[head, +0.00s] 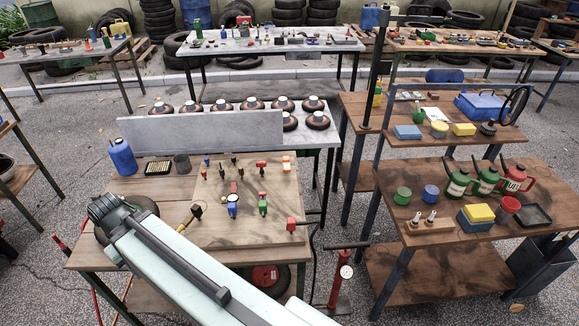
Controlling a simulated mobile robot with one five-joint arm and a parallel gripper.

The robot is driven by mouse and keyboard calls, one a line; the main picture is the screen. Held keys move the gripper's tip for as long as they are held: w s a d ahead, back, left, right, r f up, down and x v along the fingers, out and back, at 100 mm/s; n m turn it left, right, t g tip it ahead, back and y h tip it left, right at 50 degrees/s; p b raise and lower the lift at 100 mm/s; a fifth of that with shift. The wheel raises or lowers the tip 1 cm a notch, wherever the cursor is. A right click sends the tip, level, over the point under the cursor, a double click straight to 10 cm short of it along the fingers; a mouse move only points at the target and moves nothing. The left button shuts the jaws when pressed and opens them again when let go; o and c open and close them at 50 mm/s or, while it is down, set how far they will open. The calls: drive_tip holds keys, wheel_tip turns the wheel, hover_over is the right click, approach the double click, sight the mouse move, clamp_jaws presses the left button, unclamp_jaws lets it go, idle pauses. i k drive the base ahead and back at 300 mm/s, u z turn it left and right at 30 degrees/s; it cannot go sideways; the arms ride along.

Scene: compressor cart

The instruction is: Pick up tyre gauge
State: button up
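The wooden work table (105,250) in front of me holds a light wooden board (270,225) with several small tools. A small round dial (233,187) sits just above a blue-bodied tool (232,207) on the board, and may be the tyre gauge. A yellow-handled tool with a dark round head (196,211) lies at the board's left edge and could also be a gauge. They are too small to tell for certain. My pale arm crosses the table's front left and hides part of it. My gripper cannot be made out.
A blue canister (122,157) and a dark cup (182,164) stand at the table's back left, before an upright grey panel (205,138). A red floor pump (338,280) stands at the table's right. A loaded two-level bench (400,272) is further right.

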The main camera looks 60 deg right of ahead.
sight(286, 164)
drive_tip(key=z, duration=0.1)
drive_tip(key=i, duration=1)
drive_tip(key=u, duration=0.05)
